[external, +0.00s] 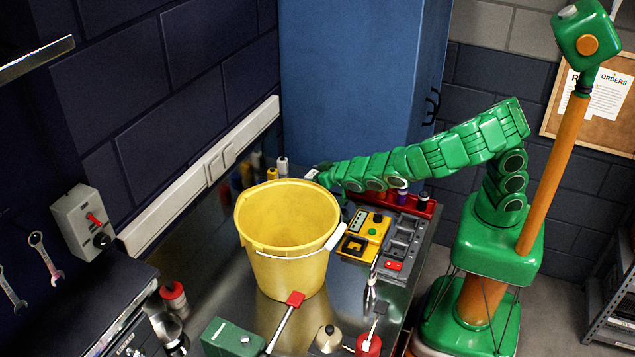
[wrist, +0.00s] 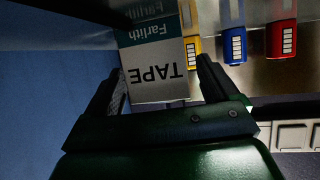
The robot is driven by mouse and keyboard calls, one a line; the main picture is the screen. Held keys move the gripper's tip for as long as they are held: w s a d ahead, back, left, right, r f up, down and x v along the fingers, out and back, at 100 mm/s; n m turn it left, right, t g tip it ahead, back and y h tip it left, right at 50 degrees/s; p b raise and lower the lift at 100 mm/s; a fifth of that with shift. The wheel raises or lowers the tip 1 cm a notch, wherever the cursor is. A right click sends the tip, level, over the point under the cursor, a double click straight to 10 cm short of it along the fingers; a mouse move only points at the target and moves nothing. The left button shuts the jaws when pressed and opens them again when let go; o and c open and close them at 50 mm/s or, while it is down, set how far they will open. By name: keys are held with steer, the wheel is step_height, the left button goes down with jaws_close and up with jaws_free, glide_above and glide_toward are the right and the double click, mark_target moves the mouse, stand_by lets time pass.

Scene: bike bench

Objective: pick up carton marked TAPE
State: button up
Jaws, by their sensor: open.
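The carton marked TAPE (wrist: 158,88) is in the wrist view, pale grey with a teal band reading "Farlith"; its lettering appears upside down. My gripper (wrist: 160,70) is open, with one finger on each side of the carton. The left finger is close to the carton's left edge; whether it touches is unclear. A small gap shows at the right finger. In the external view my gripper (external: 318,175) is low over the far part of the bench, behind the yellow bucket's rim. The carton is not clearly visible there.
A yellow bottle (wrist: 191,48), a blue one (wrist: 234,45) and a red one (wrist: 281,40) stand in a row right of the carton. The large yellow bucket (external: 287,265) stands close in front of my gripper. A blue cabinet (external: 355,85) rises behind my arm.

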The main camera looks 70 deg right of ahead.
steer(key=shift+w+f, duration=0.2)
steer(key=shift+w, duration=0.3)
steer(key=shift+c, duration=0.4)
steer(key=c, duration=1)
